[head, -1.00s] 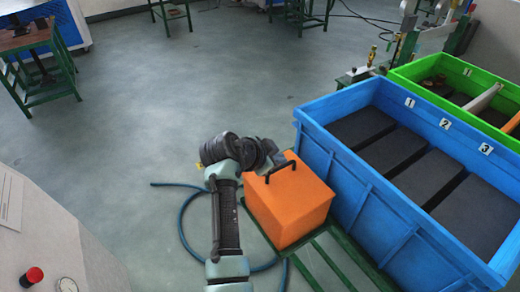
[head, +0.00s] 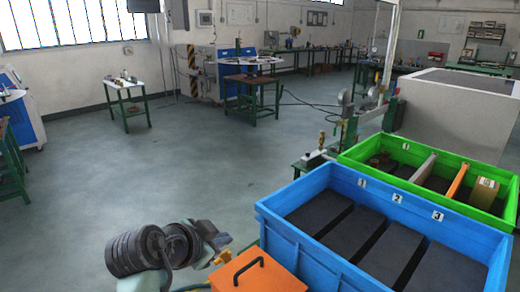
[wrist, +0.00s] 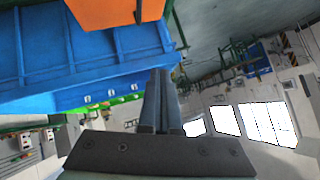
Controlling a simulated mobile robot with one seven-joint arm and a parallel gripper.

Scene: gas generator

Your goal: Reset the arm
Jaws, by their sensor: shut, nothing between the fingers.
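My gripper shows in the wrist view (wrist: 162,98) with its two fingers together and nothing between them. In the head view my arm is folded at the lower left, beside the orange box (head: 258,274) with a black handle. The fingertips are hard to make out in the head view. The orange box also shows at the top of the wrist view (wrist: 105,12), beyond the fingers and apart from them.
A blue crate (head: 300,245) with numbered dark compartments stands at the lower right. A green crate (head: 345,160) with dividers and a few parts is behind it. A green stand with a metal fitting (head: 348,140) is beyond. The floor at left centre is clear.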

